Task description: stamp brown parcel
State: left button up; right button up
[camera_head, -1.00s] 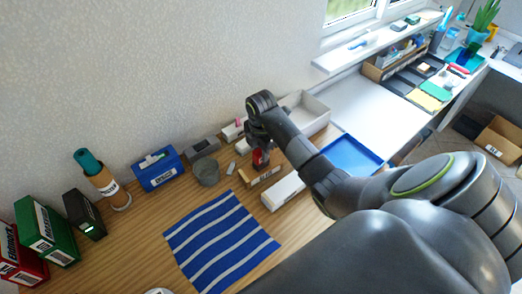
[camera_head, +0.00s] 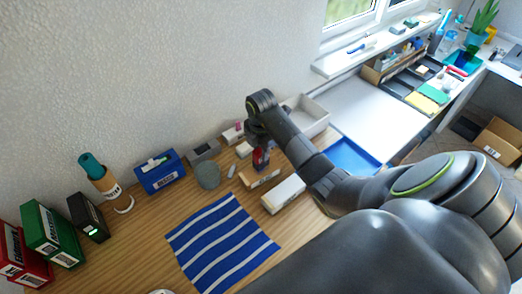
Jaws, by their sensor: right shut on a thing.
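A small brown parcel (camera_head: 265,180) lies on the wooden table, near the middle of the head view. My right gripper (camera_head: 259,148) points down just behind and above it. It is shut on a red stamp (camera_head: 261,162), which is upright at the parcel's far edge. I cannot tell whether the stamp touches the parcel. The arm and jaws hide part of the stamp. My left gripper is out of view.
A white box (camera_head: 284,195) lies to the right of the parcel. A grey cup (camera_head: 207,176) and a blue box (camera_head: 160,172) stand to the left. A blue-and-white striped cloth (camera_head: 222,243) lies in front. A white bin (camera_head: 308,117) and blue tray (camera_head: 354,157) are farther right.

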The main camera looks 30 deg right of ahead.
jog(key=shift+r+p, duration=1.7)
jog(key=shift+r, duration=0.65)
jog(key=shift+f, duration=0.1)
